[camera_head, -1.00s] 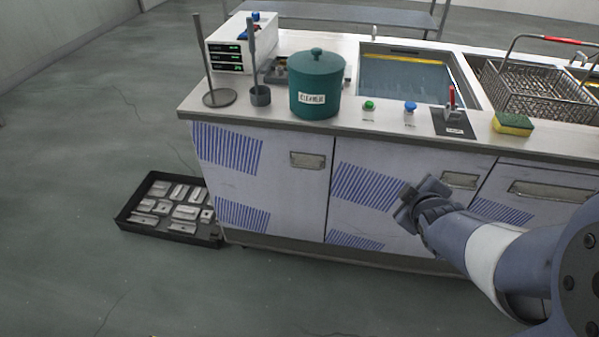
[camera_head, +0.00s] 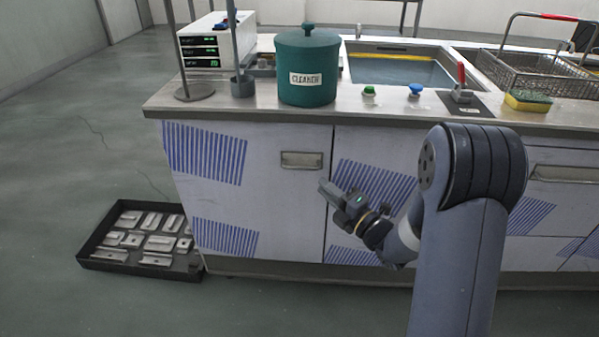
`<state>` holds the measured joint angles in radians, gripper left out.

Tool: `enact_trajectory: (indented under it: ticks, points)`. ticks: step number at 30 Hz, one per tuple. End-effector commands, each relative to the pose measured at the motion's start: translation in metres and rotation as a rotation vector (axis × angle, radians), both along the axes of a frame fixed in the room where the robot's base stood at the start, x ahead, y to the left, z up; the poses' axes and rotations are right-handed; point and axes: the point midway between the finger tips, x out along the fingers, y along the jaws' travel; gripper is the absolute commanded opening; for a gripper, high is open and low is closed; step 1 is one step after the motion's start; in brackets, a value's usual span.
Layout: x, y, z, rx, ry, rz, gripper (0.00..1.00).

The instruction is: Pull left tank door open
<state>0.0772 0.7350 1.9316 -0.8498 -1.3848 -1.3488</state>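The left tank door (camera_head: 275,210) is a pale panel with blue stripes on the cabinet front. It looks shut, flush with the cabinet. Its recessed metal handle (camera_head: 302,160) sits near its upper right corner. My gripper (camera_head: 328,190) is in front of the cabinet near the seam between the left and middle doors, lower and to the right of the handle. It appears apart from the handle. Its fingers are small and seen edge-on, so their opening cannot be made out. My arm hides much of the middle door (camera_head: 365,215), including its handle.
A black tray of metal parts (camera_head: 110,262) lies on the floor left of the cabinet. The counter above holds a green cleaner pot (camera_head: 308,72), a stand (camera_head: 194,90), a sponge (camera_head: 527,101) and a wire basket (camera_head: 545,75). The floor before the left door is clear.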

Motion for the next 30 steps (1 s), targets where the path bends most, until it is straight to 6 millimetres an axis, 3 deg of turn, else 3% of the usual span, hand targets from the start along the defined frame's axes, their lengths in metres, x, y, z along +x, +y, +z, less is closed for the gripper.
enact_trajectory:
  ticks: [15, 27, 30]
  points:
    - [0.062, 0.060, 0.011, 0.002, 0.001, -0.001, 0.19]
    - [0.069, 0.065, 0.013, 0.001, 0.003, -0.003, 0.19]
    - [0.069, 0.065, 0.013, 0.001, 0.003, -0.003, 0.12]
